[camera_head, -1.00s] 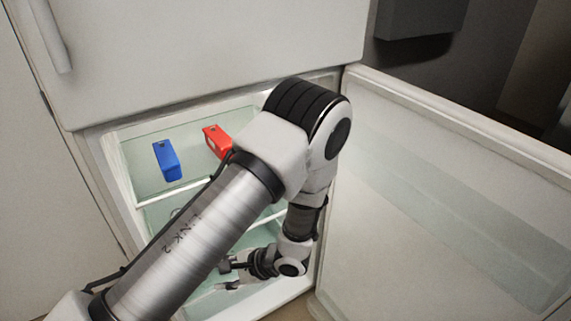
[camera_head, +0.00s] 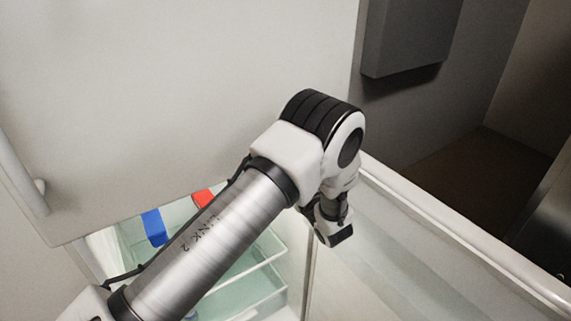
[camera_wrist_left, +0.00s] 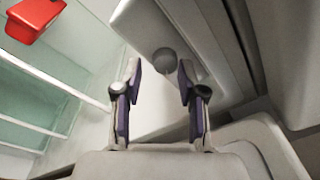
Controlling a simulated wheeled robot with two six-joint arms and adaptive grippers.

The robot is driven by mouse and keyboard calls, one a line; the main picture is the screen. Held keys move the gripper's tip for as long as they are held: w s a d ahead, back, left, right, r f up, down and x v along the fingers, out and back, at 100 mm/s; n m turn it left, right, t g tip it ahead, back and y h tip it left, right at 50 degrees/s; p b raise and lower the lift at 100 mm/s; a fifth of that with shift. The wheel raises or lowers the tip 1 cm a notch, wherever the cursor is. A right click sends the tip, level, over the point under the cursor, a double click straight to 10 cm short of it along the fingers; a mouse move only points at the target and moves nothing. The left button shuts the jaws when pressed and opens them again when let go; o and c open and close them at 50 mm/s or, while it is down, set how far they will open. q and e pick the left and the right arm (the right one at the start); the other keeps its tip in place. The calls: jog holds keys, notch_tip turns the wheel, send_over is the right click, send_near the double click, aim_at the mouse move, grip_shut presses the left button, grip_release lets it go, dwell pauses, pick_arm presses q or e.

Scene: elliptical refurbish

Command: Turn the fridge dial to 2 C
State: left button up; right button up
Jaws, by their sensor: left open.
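A round grey dial (camera_wrist_left: 165,61) sits on a pale housing (camera_wrist_left: 135,22) in the left wrist view. No numbers or pointer on it can be made out. My left gripper (camera_wrist_left: 159,68) is open, with its two fingers on either side of the dial's position in the picture. I cannot tell whether the fingertips touch it. In the head view my left arm reaches across the open fridge (camera_head: 285,249), and the dial and fingertips are hidden. My right gripper is not in view.
A blue box (camera_head: 154,227) and a red box (camera_head: 202,197) stand on a fridge shelf; the red one also shows in the wrist view (camera_wrist_left: 33,18). The open fridge door (camera_head: 440,235) is at the right. The upper door (camera_head: 170,90) is shut.

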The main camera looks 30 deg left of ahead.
pick_arm(q)
jog(key=shift+w+a+r, duration=0.1)
jog(key=shift+w+a, duration=0.35)
jog(key=shift+w, duration=0.2)
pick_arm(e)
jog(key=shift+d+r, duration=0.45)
pick_arm(q)
jog(key=shift+a, duration=0.15)
grip_shut()
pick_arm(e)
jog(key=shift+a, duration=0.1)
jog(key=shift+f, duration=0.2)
